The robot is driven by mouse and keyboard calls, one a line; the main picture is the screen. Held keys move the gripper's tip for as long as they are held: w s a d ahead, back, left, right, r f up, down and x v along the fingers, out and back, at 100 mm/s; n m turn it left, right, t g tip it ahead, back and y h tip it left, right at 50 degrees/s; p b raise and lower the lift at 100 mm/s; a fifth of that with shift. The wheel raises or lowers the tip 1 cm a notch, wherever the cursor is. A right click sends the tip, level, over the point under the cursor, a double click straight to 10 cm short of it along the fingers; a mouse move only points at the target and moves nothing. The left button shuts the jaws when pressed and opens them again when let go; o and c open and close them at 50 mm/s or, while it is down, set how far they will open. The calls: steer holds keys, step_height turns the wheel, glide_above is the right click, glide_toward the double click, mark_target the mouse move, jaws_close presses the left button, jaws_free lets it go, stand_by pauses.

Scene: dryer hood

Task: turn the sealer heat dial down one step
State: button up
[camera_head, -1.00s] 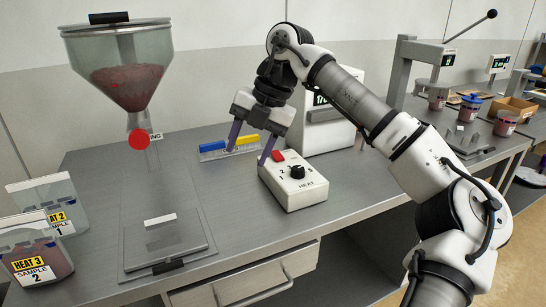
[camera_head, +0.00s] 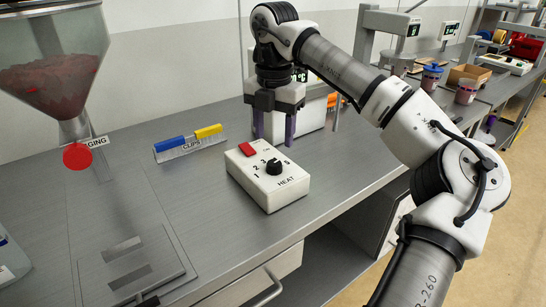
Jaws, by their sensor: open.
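The heat dial is a black knob (camera_head: 273,167) on top of a white control box (camera_head: 267,192) marked HEAT. Numbers are printed around the knob; I cannot read its setting with certainty. The fingertips' exact height is hard to tell.
A clip rack (camera_head: 190,147) with blue and yellow clips stands left of the box. A hopper (camera_head: 50,70) with a red round knob (camera_head: 77,157) hangs at the left above a flat plate (camera_head: 130,265). A white machine (camera_head: 310,115) stands behind my gripper.

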mark_target(274, 164)
step_height(274, 164, down, 7)
steer(key=shift+f+p, duration=0.2)
steer(key=shift+p, duration=0.15)
steer(key=c, duration=1)
steer(key=shift+o, duration=0.2)
steer(key=n+b, duration=0.1)
steer(key=n, duration=0.2)
steer(key=shift+n, duration=2.3)
steer(key=o, duration=1)
steer(key=shift+c, duration=0.2)
